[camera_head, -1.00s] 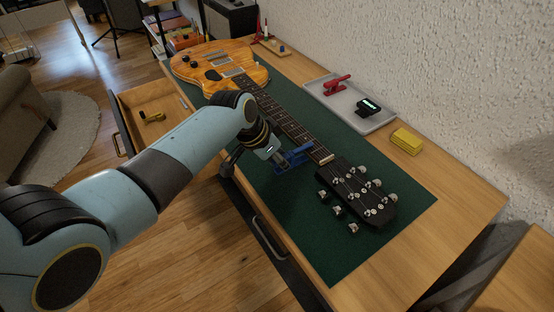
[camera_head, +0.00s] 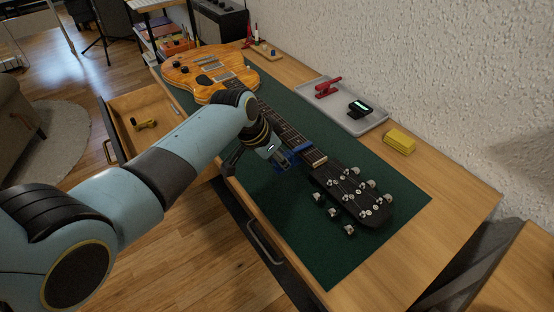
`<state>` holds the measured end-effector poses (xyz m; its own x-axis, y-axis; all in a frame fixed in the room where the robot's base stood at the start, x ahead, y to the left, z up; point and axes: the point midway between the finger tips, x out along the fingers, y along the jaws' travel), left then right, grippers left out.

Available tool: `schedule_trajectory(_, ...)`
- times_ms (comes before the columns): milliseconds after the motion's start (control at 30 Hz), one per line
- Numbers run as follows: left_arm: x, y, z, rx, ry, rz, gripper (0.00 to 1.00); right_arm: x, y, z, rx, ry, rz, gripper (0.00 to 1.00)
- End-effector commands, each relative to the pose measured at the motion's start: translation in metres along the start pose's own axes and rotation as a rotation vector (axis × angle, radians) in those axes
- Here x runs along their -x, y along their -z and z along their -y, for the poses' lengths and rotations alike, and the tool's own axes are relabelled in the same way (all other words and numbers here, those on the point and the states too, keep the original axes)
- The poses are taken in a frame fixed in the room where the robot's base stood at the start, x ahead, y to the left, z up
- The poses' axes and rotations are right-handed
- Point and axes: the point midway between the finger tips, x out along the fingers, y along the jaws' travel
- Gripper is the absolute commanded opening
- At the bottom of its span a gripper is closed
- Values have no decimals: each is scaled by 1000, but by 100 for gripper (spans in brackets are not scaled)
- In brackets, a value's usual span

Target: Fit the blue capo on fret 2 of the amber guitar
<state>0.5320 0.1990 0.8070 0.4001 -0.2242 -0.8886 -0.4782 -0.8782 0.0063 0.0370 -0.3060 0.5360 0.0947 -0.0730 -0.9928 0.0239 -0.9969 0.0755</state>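The amber guitar (camera_head: 186,70) lies on the green mat (camera_head: 374,249) with its neck (camera_head: 277,122) running toward me to a black headstock (camera_head: 350,194). My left gripper (camera_head: 285,163) is at the near-left side of the neck, close to the nut. It is shut on the blue capo (camera_head: 301,148), whose bar reaches over the fretboard just above the nut. The gripper and arm partly hide the capo and neck. I cannot tell the exact fret, or whether the capo touches the strings. My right gripper is out of view.
A grey tray (camera_head: 376,123) by the wall holds a red capo (camera_head: 328,86) and a black device (camera_head: 360,107) with a lit screen. A yellow block (camera_head: 399,141) sits beside it. An open drawer (camera_head: 122,113) at left holds a yellow capo-like item (camera_head: 144,124).

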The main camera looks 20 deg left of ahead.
Motion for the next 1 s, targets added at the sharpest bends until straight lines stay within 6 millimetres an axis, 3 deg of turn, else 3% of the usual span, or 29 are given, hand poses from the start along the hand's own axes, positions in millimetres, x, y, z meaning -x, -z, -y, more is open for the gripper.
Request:
schedule_trajectory(867, -7, 14, -1, -1, 0, 0, 0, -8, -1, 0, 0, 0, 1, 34)
schedule_trajectory(900, -7, 14, -1, -1, 0, 0, 22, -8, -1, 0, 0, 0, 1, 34)
schedule_trajectory(1000, -7, 14, -1, -1, 0, 0, 35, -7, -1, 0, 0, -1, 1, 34)
